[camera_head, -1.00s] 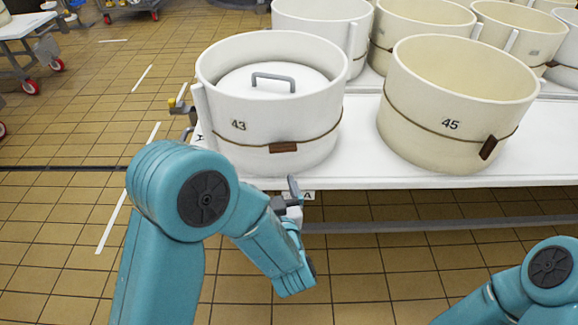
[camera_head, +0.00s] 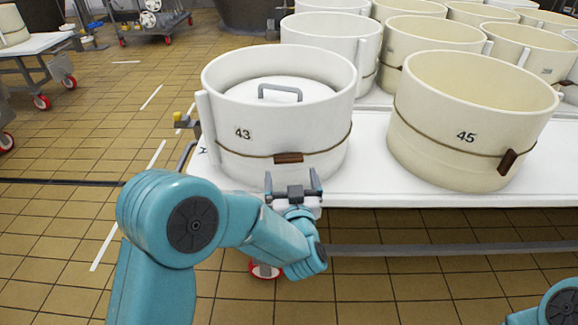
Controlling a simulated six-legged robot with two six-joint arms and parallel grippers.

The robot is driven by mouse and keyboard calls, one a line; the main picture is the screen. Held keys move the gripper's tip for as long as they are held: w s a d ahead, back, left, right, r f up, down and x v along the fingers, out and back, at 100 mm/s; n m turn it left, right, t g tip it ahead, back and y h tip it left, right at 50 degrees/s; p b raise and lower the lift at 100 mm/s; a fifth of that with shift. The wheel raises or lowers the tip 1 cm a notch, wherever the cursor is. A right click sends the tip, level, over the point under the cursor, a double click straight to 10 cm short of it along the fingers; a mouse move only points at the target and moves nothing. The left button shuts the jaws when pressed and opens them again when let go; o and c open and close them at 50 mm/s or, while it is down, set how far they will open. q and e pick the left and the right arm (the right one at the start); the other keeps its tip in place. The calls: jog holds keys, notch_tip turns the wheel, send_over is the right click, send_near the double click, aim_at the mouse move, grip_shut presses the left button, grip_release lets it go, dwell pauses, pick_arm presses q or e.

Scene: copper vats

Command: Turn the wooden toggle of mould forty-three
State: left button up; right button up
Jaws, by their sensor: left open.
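Mould 43 (camera_head: 225,125) is a white round mould at the front left of the white table. A white lid with a grey handle (camera_head: 279,90) sits inside it. A cord runs around the mould, and its brown wooden toggle (camera_head: 288,158) lies across the front wall, roughly level. My left gripper (camera_head: 292,176) is open and empty, with its two fingers pointing up just below and in front of the toggle. I see no contact with the toggle. My right gripper is outside the view; only part of my right arm shows at the lower right.
Mould 45 (camera_head: 440,135), cream and empty, stands to the right with its own tilted toggle (camera_head: 507,161). Several more moulds stand behind. The white table (camera_head: 372,172) has bare room between the two front moulds. Tiled floor lies open at the left.

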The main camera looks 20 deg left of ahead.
aim_at(289, 163)
pick_arm(q)
jog(key=x, duration=0.6)
jog(key=shift+b, duration=0.4)
jog(key=c, duration=0.9)
jog(key=shift+o, duration=0.2)
